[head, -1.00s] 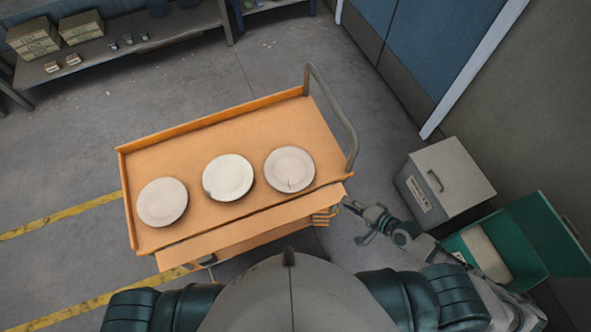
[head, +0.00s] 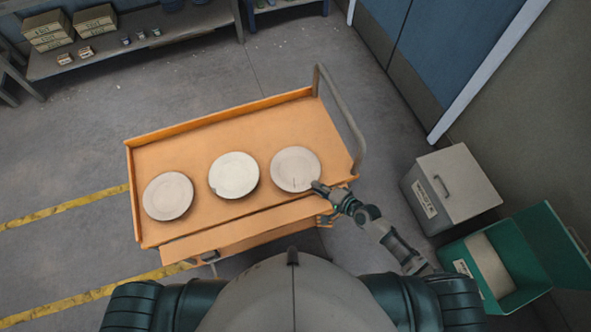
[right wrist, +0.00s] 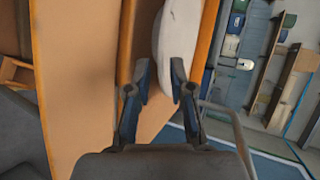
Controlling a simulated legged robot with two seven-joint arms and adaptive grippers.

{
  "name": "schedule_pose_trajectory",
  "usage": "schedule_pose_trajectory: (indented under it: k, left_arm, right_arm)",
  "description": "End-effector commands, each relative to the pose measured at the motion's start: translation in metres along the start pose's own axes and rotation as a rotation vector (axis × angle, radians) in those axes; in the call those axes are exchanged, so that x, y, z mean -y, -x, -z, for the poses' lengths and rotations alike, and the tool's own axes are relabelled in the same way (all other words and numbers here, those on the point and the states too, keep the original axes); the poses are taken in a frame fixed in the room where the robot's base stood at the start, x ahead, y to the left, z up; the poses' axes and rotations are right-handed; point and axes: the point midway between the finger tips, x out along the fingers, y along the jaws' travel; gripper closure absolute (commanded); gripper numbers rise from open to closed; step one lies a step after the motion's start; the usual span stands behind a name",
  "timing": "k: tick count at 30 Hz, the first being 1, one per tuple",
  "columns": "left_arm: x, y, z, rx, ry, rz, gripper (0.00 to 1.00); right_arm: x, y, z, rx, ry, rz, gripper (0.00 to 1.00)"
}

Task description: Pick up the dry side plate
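Three round pale plates lie in a row on an orange cart (head: 270,120): a left plate (head: 168,196), a middle plate (head: 234,175) and a right plate (head: 296,169). The middle plate looks whiter than the other two. I cannot tell which one is the dry side plate. My right gripper (head: 316,187) is at the near right rim of the right plate. In the right wrist view my right gripper (right wrist: 160,72) is open, with a plate rim (right wrist: 174,45) just ahead of the gap between its fingertips. Contact cannot be told. My left gripper is not in view.
The cart has raised edges and a grey handle (head: 340,115) on the right. A grey box (head: 455,185) and an open green bin (head: 510,265) stand on the floor at right. Shelves (head: 135,50) hold boxes at the back left.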

Motion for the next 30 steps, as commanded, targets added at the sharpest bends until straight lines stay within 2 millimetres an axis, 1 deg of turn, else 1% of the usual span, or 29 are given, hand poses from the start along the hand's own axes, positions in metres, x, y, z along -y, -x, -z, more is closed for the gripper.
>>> schedule_pose_trajectory:
  k: [1,3,7,13,14,15,16,30]
  left_arm:
    - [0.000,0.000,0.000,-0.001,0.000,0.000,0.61]
    - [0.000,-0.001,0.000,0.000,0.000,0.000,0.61]
    - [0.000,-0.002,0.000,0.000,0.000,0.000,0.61]
    - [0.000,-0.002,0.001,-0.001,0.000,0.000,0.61]
    - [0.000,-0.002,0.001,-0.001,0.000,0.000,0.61]
    - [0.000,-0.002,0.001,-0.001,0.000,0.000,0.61]
    - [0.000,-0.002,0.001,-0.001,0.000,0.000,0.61]
    - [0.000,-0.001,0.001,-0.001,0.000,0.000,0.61]
  right_arm:
    - [0.002,-0.009,0.000,-0.001,-0.001,0.002,0.78]
    - [0.000,-0.019,0.000,-0.001,0.000,0.001,0.78]
    - [0.000,-0.028,0.000,-0.001,0.001,0.000,0.78]
    - [0.000,-0.028,0.000,-0.001,0.001,0.000,0.78]
    - [0.000,-0.028,0.000,-0.001,0.001,0.000,0.86]
    - [0.000,-0.028,0.000,-0.001,0.001,0.000,0.96]
    - [0.000,-0.028,0.000,-0.001,0.001,-0.001,1.00]
    - [0.002,-0.026,0.000,-0.002,0.002,0.001,1.00]
